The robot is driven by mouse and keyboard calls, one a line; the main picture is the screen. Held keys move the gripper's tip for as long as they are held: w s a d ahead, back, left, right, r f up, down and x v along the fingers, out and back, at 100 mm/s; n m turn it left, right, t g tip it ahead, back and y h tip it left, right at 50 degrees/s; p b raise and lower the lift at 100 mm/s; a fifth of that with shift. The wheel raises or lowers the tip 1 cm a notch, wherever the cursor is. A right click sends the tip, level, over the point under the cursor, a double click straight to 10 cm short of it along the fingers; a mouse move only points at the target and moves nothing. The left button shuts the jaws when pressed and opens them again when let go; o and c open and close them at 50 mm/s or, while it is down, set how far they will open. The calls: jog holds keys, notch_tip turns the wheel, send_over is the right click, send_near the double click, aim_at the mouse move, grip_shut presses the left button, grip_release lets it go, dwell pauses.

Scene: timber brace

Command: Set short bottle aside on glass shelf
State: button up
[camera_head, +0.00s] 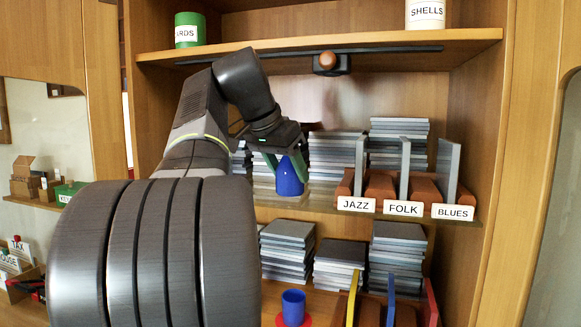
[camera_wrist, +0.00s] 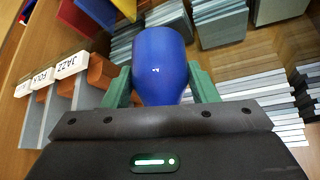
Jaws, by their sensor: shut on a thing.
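The short bottle is blue (camera_head: 289,177) and shows in the head view at the left part of the middle shelf. My gripper (camera_head: 285,170) is shut on it, with green fingers on either side. The bottle stands about upright at the shelf's height; I cannot tell whether its base touches the shelf. In the wrist view the blue bottle (camera_wrist: 158,65) sits between the two green fingers. The glass shelf (camera_head: 320,207) is the see-through middle shelf, with its front edge below the bottle.
Stacks of grey cases (camera_head: 335,155) stand behind the bottle. JAZZ, FOLK and BLUES dividers (camera_head: 403,208) fill the shelf's right side. An upper shelf (camera_head: 400,42) with a dark rail runs above my gripper. A blue cup (camera_head: 293,305) stands on the level below.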

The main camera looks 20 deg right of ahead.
jog(key=d, duration=0.1)
jog(key=w+d+p, duration=0.1)
jog(key=w+d, duration=0.1)
jog(key=d, duration=0.1)
jog(key=shift+w+r, duration=0.15)
jog(key=shift+w, duration=0.1)
jog(key=shift+w+f, duration=0.1)
jog(key=shift+f, duration=0.8)
jog(key=shift+s+a, duration=0.15)
jog(key=shift+s, duration=0.1)
jog(key=shift+w, duration=0.1)
jog(key=o, duration=0.6)
jog(key=shift+f, duration=0.15)
jog(key=o, duration=0.5)
jog(key=shift+r, duration=0.2)
